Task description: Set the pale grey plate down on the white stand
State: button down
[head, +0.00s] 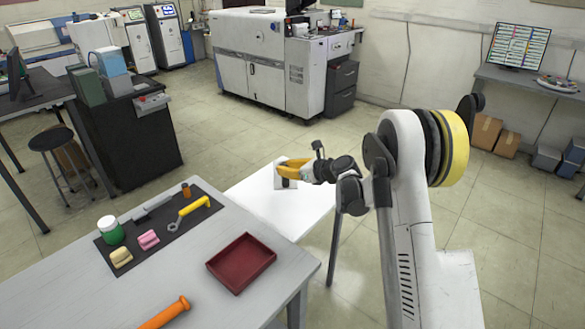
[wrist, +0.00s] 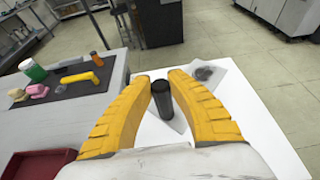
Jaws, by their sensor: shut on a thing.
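The white stand (head: 300,215) is a low white table beside the grey workbench; its top also shows in the wrist view (wrist: 265,130). The pale grey plate (wrist: 228,70) appears over its far part, with a dark round patch on it. It also shows in the head view (head: 279,183), partly hidden by my gripper. A black upright cylinder (wrist: 163,103) appears to be the plate's handle. My gripper (head: 282,167), with yellow fingers, is shut on this cylinder in the wrist view (wrist: 166,80). I cannot tell whether the plate touches the stand.
The workbench (head: 170,270) stands left of the stand, holding a dark red tray (head: 242,263), an orange-handled tool (head: 165,313) and a dark mat (head: 155,232) with several small items. The visible stand top is otherwise clear. Open floor lies beyond it.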

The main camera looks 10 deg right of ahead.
aim_at(293, 188)
jog(key=shift+w+d+f, duration=0.2)
jog(key=shift+f, duration=0.15)
jog(key=shift+w+d+f, duration=0.15)
jog(key=shift+f, duration=0.2)
jog(key=shift+f+b, duration=1.8)
jog(key=shift+f, duration=1.6)
jog(key=shift+f, duration=0.5)
jog(key=c, duration=1.3)
grip_release()
